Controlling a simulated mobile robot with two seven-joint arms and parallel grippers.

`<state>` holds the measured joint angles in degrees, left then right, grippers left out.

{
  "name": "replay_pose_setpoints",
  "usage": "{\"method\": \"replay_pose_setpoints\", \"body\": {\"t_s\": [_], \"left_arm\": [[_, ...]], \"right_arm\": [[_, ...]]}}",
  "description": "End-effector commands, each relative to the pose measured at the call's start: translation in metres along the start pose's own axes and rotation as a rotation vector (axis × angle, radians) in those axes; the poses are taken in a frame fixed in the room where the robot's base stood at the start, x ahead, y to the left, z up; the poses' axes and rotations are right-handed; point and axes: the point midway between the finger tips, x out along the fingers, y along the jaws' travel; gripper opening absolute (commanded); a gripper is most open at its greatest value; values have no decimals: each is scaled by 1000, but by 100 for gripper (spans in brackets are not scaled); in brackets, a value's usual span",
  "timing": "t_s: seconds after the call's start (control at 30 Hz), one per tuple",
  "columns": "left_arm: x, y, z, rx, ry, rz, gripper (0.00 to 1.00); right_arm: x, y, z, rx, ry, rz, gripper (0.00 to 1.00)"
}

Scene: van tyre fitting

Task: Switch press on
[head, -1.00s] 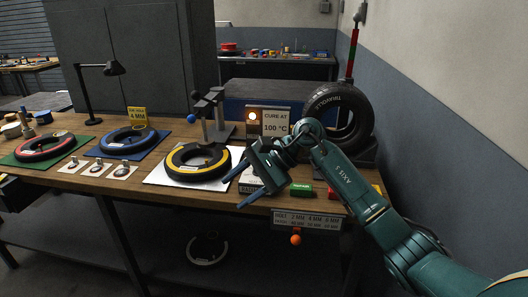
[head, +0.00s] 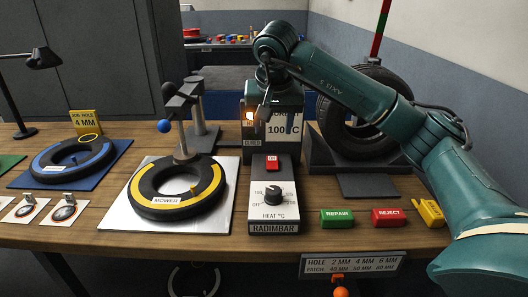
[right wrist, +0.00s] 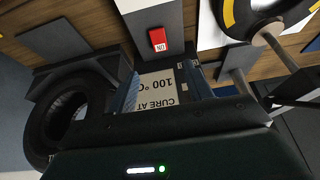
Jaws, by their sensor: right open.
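The press's heat control box (head: 271,208) stands at the bench's front, with a dial and a red rocker switch (head: 271,163) on its sloping top. The switch also shows in the right wrist view (right wrist: 158,40), marked "ON". The press (head: 187,110), with its blue-ball lever, stands over the yellow-banded mower tyre (head: 178,189). My right gripper (head: 263,116) is open and empty, above and behind the switch, in front of the "CURE AT 100 °C" card (right wrist: 162,86). In the wrist view its fingers lie either side of that card, apart from the switch. My left gripper is out of view.
A large tyre (head: 358,112) stands behind my right arm. Green REPAIR (head: 337,218) and red REJECT (head: 388,217) blocks lie right of the box. A blue-banded tyre (head: 75,162) lies left.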

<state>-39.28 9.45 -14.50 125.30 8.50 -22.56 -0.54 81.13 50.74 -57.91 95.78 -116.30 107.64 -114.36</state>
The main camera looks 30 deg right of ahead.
Motion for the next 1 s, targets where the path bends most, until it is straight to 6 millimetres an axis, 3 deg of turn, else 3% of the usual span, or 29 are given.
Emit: {"method": "replay_pose_setpoints", "body": {"t_s": [0.6,0.8,1.0], "left_arm": [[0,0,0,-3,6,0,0],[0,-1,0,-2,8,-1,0],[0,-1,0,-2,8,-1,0]], "right_arm": [[112,0,1,1,-5,2,51],[126,0,1,-1,-3,1,51],[128,0,1,-1,-2,0,51]]}}
